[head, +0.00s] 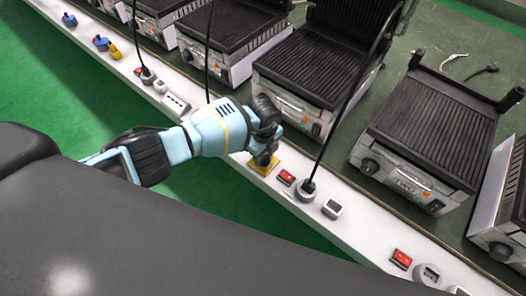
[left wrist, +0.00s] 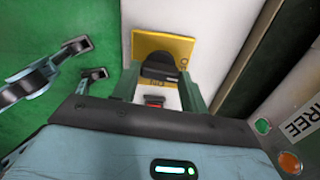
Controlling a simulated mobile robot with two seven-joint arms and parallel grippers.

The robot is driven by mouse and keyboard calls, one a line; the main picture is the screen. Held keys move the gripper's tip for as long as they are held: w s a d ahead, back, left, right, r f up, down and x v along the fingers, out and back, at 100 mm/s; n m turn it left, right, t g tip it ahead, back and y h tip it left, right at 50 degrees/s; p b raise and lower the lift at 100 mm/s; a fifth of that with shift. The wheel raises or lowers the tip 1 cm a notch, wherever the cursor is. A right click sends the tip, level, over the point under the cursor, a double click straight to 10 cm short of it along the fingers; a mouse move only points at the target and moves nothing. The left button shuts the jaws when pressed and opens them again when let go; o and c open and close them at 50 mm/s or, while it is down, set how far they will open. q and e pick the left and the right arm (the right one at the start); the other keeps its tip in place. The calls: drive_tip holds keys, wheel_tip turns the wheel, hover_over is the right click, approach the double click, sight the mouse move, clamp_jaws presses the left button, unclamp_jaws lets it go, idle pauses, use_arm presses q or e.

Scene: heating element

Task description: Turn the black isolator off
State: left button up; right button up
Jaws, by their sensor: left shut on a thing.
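The black isolator (left wrist: 160,68) is a dark rotary handle on a yellow plate (left wrist: 170,47), seen in the left wrist view. The yellow plate also shows in the head view (head: 264,164), on the white strip, with the handle mostly hidden by my gripper. My left gripper (head: 266,155) reaches down over it from the left. In the left wrist view its two green fingers (left wrist: 160,84) stand on either side of the black handle and are shut on it. The handle's exact angle is hard to tell.
A red switch (head: 287,177) and a socket with a plugged cable (head: 306,190) sit just right of the yellow plate. Hanging cables rise from the strip. Several contact grills (head: 425,130) stand behind it. Blue and yellow isolators (head: 101,43) are at the far left. Green floor lies in front.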

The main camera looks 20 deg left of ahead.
sight(264, 155)
use_arm(q)
drive_tip(key=shift+w+r+n, duration=0.15)
drive_tip(key=shift+r+n, duration=0.05)
drive_tip(key=shift+n, duration=0.3)
use_arm(e)
drive_tip(key=shift+w+r, duration=0.2)
drive_tip(key=shift+r, duration=0.25)
use_arm(q)
drive_tip(key=shift+a, duration=0.1)
drive_tip(key=o, duration=1)
drive_tip(key=shift+f, duration=0.15)
use_arm(e)
drive_tip(key=shift+s, duration=0.1)
use_arm(q)
drive_tip(key=shift+p, duration=0.3)
wheel_tip(264, 155, up, 7)
drive_tip(key=shift+p, duration=0.9)
drive_tip(key=shift+r, duration=0.45)
use_arm(e)
drive_tip(key=shift+w+d+r, duration=0.1)
drive_tip(key=shift+w+r, duration=0.1)
drive_tip(key=shift+r, duration=0.35)
drive_tip(key=shift+w+d+r, duration=0.1)
drive_tip(key=shift+w+r, duration=0.05)
drive_tip(key=shift+r, duration=0.4)
